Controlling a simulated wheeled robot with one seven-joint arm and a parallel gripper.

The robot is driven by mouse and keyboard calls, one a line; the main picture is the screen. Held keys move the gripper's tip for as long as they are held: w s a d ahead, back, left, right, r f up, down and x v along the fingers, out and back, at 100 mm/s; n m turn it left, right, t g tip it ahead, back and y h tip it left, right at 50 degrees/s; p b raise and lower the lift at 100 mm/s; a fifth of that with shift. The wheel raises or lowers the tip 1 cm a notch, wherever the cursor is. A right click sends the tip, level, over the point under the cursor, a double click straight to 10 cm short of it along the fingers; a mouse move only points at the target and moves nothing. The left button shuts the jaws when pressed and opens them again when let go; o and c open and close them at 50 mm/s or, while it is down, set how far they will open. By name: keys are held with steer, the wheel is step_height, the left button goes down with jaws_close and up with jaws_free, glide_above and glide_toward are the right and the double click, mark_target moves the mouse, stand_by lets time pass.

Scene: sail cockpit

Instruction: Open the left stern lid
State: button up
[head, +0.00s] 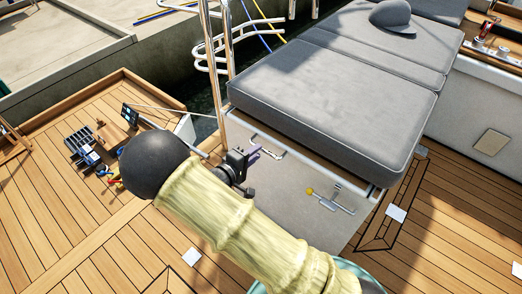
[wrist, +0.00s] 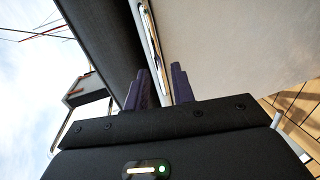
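The grey-cushioned stern box fills the middle of the head view, with a pale front panel (head: 285,175) under its cushion (head: 335,85). A metal handle (head: 268,147) sits on the panel's upper left, just below the cushion. I cannot tell for certain which part is the left stern lid. My gripper (head: 254,152) is at this handle. In the wrist view its purple fingers (wrist: 162,88) are apart, with the metal handle strip (wrist: 151,40) ahead between them. The dark cushion underside (wrist: 100,35) is left, the pale panel (wrist: 235,45) right. Contact is unclear.
A latch with a yellow knob (head: 325,198) is on the panel's right. A steel rail post (head: 212,70) stands left of the box. Tools (head: 85,150) lie on the left deck. A cap (head: 391,16) rests on the far cushion. White cards lie on the open deck.

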steer(key=shift+x, duration=1.85)
steer(key=shift+c, duration=0.3)
jaws_close()
steer(key=shift+r, duration=0.2)
